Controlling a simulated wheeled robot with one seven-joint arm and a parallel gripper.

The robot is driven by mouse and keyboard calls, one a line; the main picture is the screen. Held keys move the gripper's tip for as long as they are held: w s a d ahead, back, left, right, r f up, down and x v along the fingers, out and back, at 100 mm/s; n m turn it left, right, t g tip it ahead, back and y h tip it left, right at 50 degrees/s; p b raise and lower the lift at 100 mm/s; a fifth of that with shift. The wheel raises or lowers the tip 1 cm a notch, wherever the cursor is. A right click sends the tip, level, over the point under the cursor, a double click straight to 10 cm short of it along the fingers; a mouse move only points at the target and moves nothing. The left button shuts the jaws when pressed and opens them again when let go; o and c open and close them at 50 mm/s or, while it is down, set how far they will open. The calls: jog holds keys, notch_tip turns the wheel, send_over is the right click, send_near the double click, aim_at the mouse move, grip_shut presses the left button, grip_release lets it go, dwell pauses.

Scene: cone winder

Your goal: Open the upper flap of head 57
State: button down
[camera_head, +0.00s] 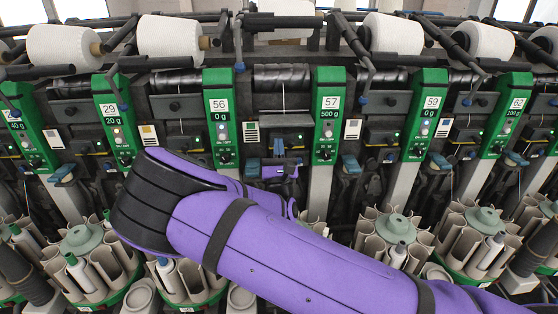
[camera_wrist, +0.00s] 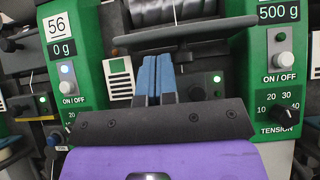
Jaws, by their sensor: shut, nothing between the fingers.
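The green panel of head 57 (camera_head: 327,120), reading 500 g, stands right of my gripper (camera_head: 278,146). It also shows at the right of the wrist view (camera_wrist: 278,60). A dark, wide plate (camera_head: 286,120) spans the bay to the panel's left; it looks like the upper flap, but I cannot be sure. In the wrist view this plate (camera_wrist: 185,32) lies above and beyond my fingertips (camera_wrist: 156,62). My blue fingers are shut and empty, pointing into the bay. Whether they touch anything cannot be told. My purple wrist hides the lower bay.
The green panel of head 56 (camera_head: 220,115) stands left of my gripper. White yarn cones (camera_head: 285,18) sit along the top. Round magazines (camera_head: 393,240) stand below.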

aim_at(278, 126)
jog(key=shift+x, duration=1.45)
jog(key=shift+r, duration=0.1)
jog(key=shift+s+r+g, duration=0.2)
jog(key=shift+r+g, duration=0.5)
jog(key=shift+r, duration=0.95)
